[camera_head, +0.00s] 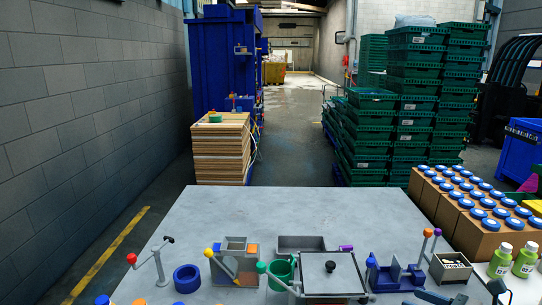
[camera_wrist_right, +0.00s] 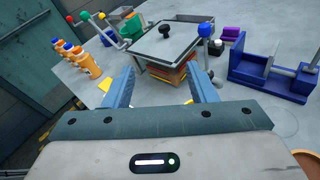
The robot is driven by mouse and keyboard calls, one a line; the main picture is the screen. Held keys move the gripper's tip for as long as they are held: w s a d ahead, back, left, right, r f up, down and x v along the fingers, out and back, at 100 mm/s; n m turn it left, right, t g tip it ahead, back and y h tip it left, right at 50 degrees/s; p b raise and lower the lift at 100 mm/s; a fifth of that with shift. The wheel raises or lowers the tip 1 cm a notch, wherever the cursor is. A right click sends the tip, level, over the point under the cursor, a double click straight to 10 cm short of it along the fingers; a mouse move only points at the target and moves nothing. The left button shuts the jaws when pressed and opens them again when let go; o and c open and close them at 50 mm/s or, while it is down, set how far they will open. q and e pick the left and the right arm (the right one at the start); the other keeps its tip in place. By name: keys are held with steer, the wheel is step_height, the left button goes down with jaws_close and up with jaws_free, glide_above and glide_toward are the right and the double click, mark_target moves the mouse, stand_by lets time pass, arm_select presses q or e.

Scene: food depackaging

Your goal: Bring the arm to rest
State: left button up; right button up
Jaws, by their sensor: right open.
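My right gripper (camera_wrist_right: 163,88) shows in the right wrist view with its two blue fingers spread wide apart and nothing between them. Beyond the fingertips stands a grey box with a black-knobbed lid (camera_wrist_right: 170,42), with stacked orange and red layers below it. I cannot tell whether the fingers touch the box. The same lidded box (camera_head: 332,272) shows at the bottom middle of the head view.
Levers, a blue ring (camera_head: 187,278) and a blue fixture (camera_head: 395,274) stand along the table's near side. Boxes of blue-capped jars (camera_head: 473,205) and green bottles (camera_head: 500,261) are at right. The table's far half (camera_head: 300,210) is clear. Orange bottles (camera_wrist_right: 80,58) show in the right wrist view.

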steer(key=s+d+f+m+t+h, duration=0.15)
steer(key=s+f+m+h, duration=0.45)
steer(key=m, duration=1)
steer(key=s+d+f+m+t+h, duration=0.1)
steer(key=d+f+m+h, duration=0.15)
steer(key=m+h, duration=1)
steer(key=s+a+f+m+g+y, duration=0.45)
steer(key=s+f+m, duration=0.2)
steer(key=s, duration=0.25)
steer(key=s+a+f+m+g+y, duration=0.3)
steer(key=s+a+f+m+g, duration=0.35)
steer(key=s, duration=0.25)
steer(key=d+f+g+b, duration=0.1)
steer(key=d+f+b, duration=0.15)
steer(key=f, duration=2.85)
arm_select(q)
steer(key=f, duration=0.3)
steer(key=shift+s+d, duration=0.15)
steer(key=shift+s, duration=0.25)
arm_select(e)
steer(key=s+d+f+g, duration=0.1)
steer(key=s+d+f, duration=0.1)
steer(key=s+f, duration=1.5)
step_height(320, 180, down, 4)
steer(key=shift+s+r, duration=0.25)
steer(key=shift+s, duration=0.05)
